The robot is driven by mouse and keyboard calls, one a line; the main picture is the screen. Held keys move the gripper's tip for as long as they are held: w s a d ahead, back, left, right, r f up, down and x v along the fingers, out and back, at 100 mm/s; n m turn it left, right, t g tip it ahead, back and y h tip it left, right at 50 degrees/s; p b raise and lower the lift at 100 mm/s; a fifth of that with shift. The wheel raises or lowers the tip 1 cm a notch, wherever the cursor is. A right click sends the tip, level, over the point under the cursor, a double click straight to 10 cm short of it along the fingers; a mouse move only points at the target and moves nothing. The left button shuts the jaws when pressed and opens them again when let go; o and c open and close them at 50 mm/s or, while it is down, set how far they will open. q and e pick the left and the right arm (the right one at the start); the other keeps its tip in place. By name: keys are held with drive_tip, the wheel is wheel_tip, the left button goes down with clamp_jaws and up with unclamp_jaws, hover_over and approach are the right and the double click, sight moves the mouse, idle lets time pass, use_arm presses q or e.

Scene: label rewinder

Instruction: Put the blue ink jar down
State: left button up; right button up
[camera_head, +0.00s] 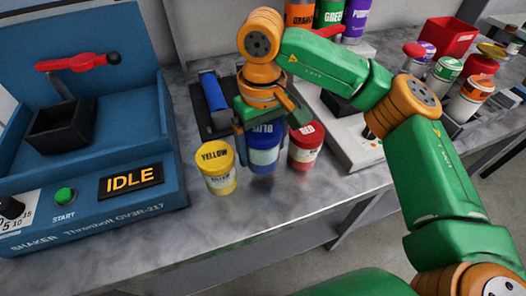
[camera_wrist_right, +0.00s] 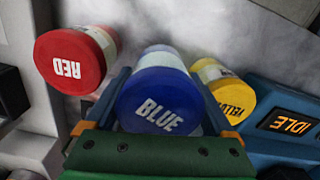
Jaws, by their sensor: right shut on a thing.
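The blue ink jar (camera_head: 264,156) is between the yellow jar (camera_head: 216,168) and the red jar (camera_head: 305,146) at the front of the grey bench. My right gripper (camera_head: 262,140) comes down from above and is shut on the blue jar, a finger on each side. In the right wrist view the blue lid (camera_wrist_right: 160,102) faces the camera between the fingers. The jar looks upright; I cannot tell whether its base touches the bench. My left gripper is not in view.
A blue shaker machine (camera_head: 130,182) reading IDLE stands at left. A device with a blue roller (camera_head: 213,92) is behind the jars. A white machine base (camera_head: 350,140) is to the right. Several jars and a red bin (camera_head: 450,38) stand farther right. The bench front (camera_head: 235,215) is clear.

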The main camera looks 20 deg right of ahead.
sight(263, 156)
drive_tip(key=f, duration=0.4)
drive_tip(key=shift+w+d, duration=0.25)
drive_tip(key=shift+w, duration=0.15)
drive_tip(key=shift+f, duration=0.1)
